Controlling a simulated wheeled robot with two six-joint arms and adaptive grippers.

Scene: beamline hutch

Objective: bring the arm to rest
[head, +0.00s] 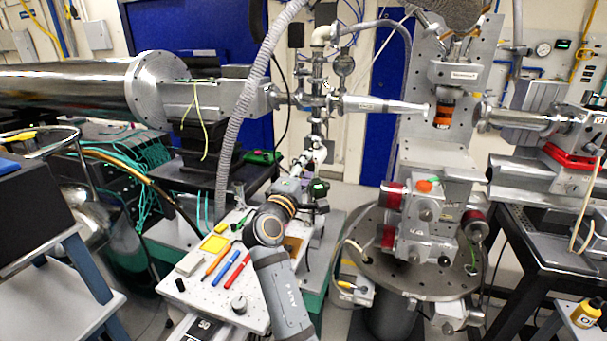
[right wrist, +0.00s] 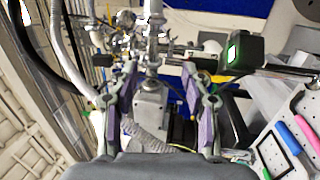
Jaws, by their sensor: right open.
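My right arm (head: 280,290) rises from the bottom middle of the head view, bends at a dark joint over the small white table, and reaches away toward the beamline. Its right gripper (head: 311,158) is at the far end, small and partly lost against the pipework. In the right wrist view the right gripper (right wrist: 160,84) shows two spread fingers with purple inner pads. Nothing is between them; metal fittings show in the background. My left gripper is in neither view.
A white perforated table (head: 215,288) beside my arm holds pens, a yellow note (head: 214,243) and small parts. A corrugated hose (head: 238,115) hangs left of the gripper. A round metal stage (head: 395,268) with instruments stands right. Beamline pipes cross behind.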

